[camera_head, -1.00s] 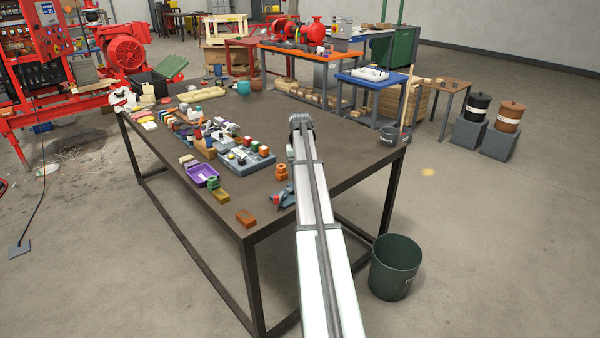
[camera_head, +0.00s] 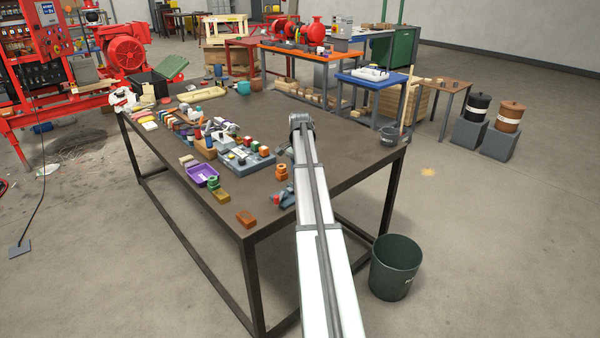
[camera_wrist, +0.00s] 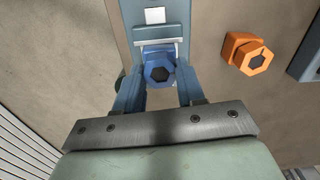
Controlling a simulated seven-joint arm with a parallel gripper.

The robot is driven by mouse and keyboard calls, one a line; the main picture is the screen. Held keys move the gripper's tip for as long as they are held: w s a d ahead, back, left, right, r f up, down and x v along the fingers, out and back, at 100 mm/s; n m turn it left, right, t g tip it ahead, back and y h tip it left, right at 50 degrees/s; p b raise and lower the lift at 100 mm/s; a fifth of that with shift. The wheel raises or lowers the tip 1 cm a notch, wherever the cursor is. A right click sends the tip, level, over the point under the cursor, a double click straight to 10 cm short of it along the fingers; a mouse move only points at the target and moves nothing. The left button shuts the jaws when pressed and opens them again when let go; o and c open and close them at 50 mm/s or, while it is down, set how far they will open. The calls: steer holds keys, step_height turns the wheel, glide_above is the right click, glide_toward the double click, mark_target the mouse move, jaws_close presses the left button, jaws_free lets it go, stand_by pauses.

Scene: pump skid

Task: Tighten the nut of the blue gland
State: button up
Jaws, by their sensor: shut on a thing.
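In the wrist view the blue gland's hexagonal nut (camera_wrist: 159,71), with a dark hexagonal middle, sits between the two blue-grey fingers of my gripper (camera_wrist: 160,88). The fingers are shut on the nut, one on each side. Behind it is a blue-grey holder (camera_wrist: 125,15) with a white square on it. In the head view my arm covers much of this area, and I cannot make out the nut or the fingertips there.
An orange gland (camera_wrist: 250,54) stands to the right in the wrist view, apart from my fingers.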

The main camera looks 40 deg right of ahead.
steer(key=shift+m, duration=1.6)
steer(key=o, duration=1.1)
steer(key=shift+c, duration=0.2)
step_height(320, 180, up, 14)
steer(key=shift+f, duration=0.1)
